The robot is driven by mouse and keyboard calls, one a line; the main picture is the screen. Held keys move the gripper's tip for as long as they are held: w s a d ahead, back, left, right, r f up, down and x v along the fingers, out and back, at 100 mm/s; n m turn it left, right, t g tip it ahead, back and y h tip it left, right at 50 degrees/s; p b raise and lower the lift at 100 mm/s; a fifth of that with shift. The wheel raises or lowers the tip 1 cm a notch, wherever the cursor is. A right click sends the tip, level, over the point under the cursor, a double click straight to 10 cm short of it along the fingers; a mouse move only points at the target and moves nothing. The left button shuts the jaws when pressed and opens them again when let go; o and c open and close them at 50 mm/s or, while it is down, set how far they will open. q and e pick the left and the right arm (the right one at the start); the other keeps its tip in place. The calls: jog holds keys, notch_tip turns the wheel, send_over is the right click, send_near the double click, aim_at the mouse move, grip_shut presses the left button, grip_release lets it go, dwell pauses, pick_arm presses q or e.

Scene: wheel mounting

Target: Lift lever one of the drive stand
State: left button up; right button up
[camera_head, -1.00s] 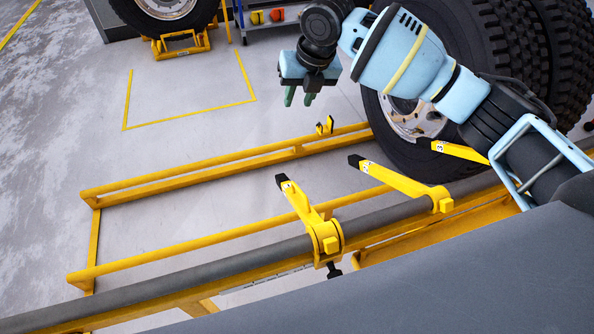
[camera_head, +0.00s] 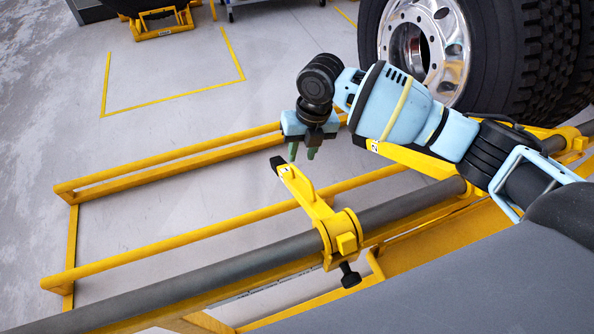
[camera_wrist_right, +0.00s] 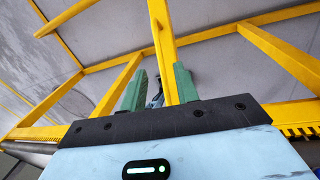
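The yellow lever nearest the left (camera_head: 308,195), which I take to be lever one, has a black tip and a small white label too small to read surely. It slants up and left from its clamp on the dark round bar (camera_head: 240,245). My right gripper (camera_head: 303,153) hangs just above and right of the lever's tip. In the right wrist view its two green fingers (camera_wrist_right: 160,90) are apart, with a yellow bar (camera_wrist_right: 163,45) appearing between them; contact cannot be told. A second yellow lever (camera_head: 415,160) is partly hidden behind my right arm. My left gripper is out of view.
Yellow frame rails (camera_head: 170,170) run across the floor beyond the dark bar. A large wheel with a shiny rim (camera_head: 400,45) stands at the upper right. A yellow-outlined patch of floor (camera_head: 170,75) is clear. A wheel on a yellow stand (camera_head: 160,22) is at the top left.

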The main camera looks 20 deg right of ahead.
aim_at(298, 171)
jog(key=f, duration=0.5)
jog(key=a+f, duration=0.1)
jog(key=f, duration=0.1)
jog(key=shift+a+f+b, duration=0.1)
jog(key=shift+f+b, duration=0.15)
jog(key=shift+b, duration=0.05)
grip_shut()
dwell(1.2)
